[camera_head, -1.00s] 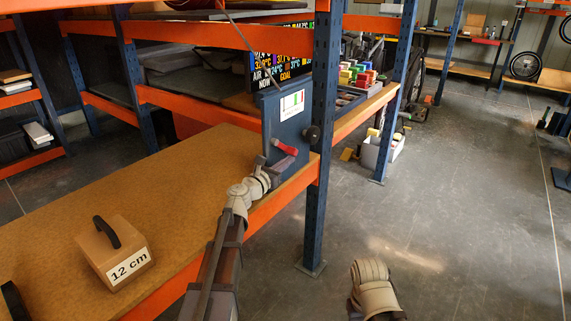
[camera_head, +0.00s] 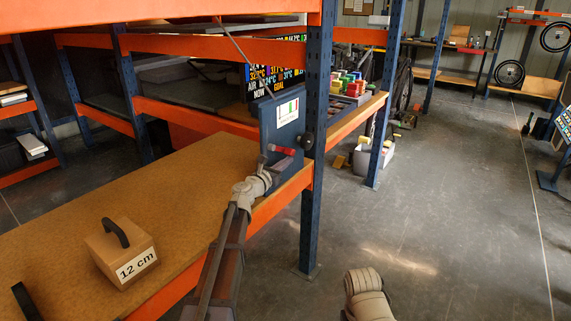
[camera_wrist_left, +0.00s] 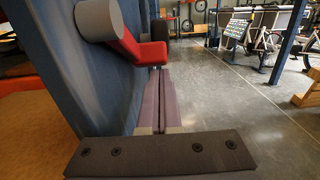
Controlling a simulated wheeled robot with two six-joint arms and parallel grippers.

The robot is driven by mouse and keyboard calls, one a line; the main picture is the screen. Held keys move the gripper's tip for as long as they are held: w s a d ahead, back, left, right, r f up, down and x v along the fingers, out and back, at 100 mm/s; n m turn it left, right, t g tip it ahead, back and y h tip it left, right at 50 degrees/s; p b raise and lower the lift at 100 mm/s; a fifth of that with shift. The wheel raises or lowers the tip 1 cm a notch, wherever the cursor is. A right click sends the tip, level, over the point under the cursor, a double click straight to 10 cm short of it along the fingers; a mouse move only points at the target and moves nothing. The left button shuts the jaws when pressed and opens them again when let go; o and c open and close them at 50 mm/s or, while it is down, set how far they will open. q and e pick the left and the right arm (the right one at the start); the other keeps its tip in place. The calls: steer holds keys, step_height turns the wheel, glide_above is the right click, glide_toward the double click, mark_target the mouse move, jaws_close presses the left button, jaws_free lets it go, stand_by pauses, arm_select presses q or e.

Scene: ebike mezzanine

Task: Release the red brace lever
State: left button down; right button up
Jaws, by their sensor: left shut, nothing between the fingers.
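The red brace lever (camera_head: 284,150) is on the dark blue panel (camera_head: 282,118) at the shelf's upright. It lies almost level, its handle pointing right. In the left wrist view the lever (camera_wrist_left: 125,42) runs from a grey round pivot at upper left to a red grip (camera_wrist_left: 152,52). My left gripper (camera_head: 268,163) is just below the lever. Its fingers (camera_wrist_left: 160,74) are shut and empty, with the tips close under the red grip; I cannot tell whether they touch it. My right arm shows at the bottom, but its gripper is out of view.
A black knob (camera_head: 306,141) is at the panel's right edge, by the blue upright (camera_head: 312,220). A box marked 12 cm (camera_head: 121,255) with a black handle stands on the wooden shelf (camera_head: 180,190). The orange beam (camera_head: 270,207) edges the shelf. Floor at right is open.

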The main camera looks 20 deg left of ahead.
steer(key=f+b, duration=0.4)
steer(key=shift+s+a+f, duration=0.1)
steer(key=shift+a+f, duration=0.25)
arm_select(q)
steer(key=s+a+f, duration=0.1)
steer(key=s+f, duration=0.1)
steer(key=s, duration=0.1)
steer(key=s+a+f+b, duration=0.1)
steer(key=s+f, duration=0.1)
steer(key=s, duration=0.2)
steer(key=s+a+f+b, duration=0.1)
steer(key=s+a+f, duration=0.1)
steer(key=s, duration=0.1)
steer(key=shift+s+f, duration=0.1)
steer(key=shift+s, duration=0.25)
arm_select(e)
steer(key=shift+f, duration=0.75)
steer(key=shift+c, duration=0.2)
